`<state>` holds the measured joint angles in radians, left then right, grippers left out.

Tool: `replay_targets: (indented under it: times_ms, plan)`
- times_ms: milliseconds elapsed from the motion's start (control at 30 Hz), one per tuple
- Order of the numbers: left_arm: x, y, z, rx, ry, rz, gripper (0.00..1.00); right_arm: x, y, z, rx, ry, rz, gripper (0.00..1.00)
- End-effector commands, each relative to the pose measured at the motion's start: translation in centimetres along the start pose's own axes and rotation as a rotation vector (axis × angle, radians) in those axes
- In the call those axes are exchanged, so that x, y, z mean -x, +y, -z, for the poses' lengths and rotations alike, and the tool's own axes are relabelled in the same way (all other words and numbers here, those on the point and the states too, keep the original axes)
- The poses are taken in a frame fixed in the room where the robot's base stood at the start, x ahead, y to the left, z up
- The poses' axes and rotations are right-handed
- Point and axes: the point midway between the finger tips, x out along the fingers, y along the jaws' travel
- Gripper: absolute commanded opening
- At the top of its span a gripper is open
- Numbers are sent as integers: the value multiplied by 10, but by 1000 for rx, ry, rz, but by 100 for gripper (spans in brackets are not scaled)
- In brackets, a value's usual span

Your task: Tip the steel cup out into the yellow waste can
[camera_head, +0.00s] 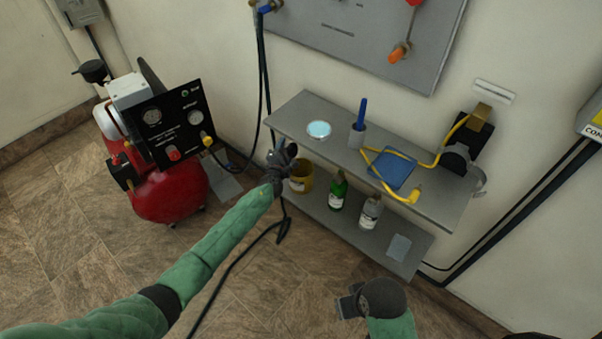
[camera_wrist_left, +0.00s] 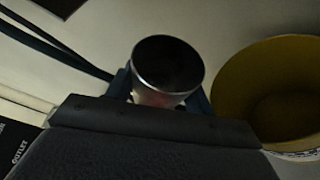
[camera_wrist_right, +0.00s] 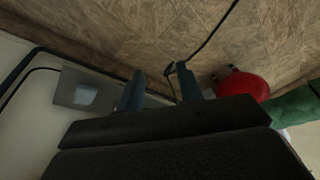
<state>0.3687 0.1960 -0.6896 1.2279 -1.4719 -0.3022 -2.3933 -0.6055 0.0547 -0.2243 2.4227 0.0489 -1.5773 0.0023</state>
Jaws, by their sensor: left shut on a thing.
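The steel cup (camera_wrist_left: 167,66) shows in the left wrist view, held between my left gripper's blue-grey fingers. Its round rim faces the camera and its inside is dark, so I cannot tell what it holds. My left gripper (camera_head: 283,155) is shut on the cup, near the shelf's left end. The yellow waste can (camera_head: 301,181) stands on the lower shelf, partly behind the gripper. In the left wrist view the can's open mouth (camera_wrist_left: 275,95) is right of the cup, apart from it. My right gripper (camera_wrist_right: 160,90) is open and empty, low over the floor in front of the shelf.
The upper shelf (camera_head: 290,119) carries a pale blue dish (camera_head: 319,129), a blue tool in a holder and a blue pad (camera_head: 392,170) with a yellow hose. A green bottle (camera_head: 338,190) and a grey bottle (camera_head: 371,212) stand right of the can. A red compressor (camera_head: 172,192) stands left.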

Motion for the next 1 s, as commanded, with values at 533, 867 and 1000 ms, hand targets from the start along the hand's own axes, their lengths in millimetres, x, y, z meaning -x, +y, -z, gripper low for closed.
replay_targets:
  times_ms: [533, 867, 1000]
  plan:
    - [3, 9, -12, -144, -20, -64, 28, -35, -19, 7, 19, 73, 50, 36]
    - [7, 12, -20, -235, -28, -100, 28, -54, -34, 11, 32, 117, 83, 36]
    - [7, 12, -20, -248, -31, -106, 28, -56, -34, 10, 31, 117, 84, 36]
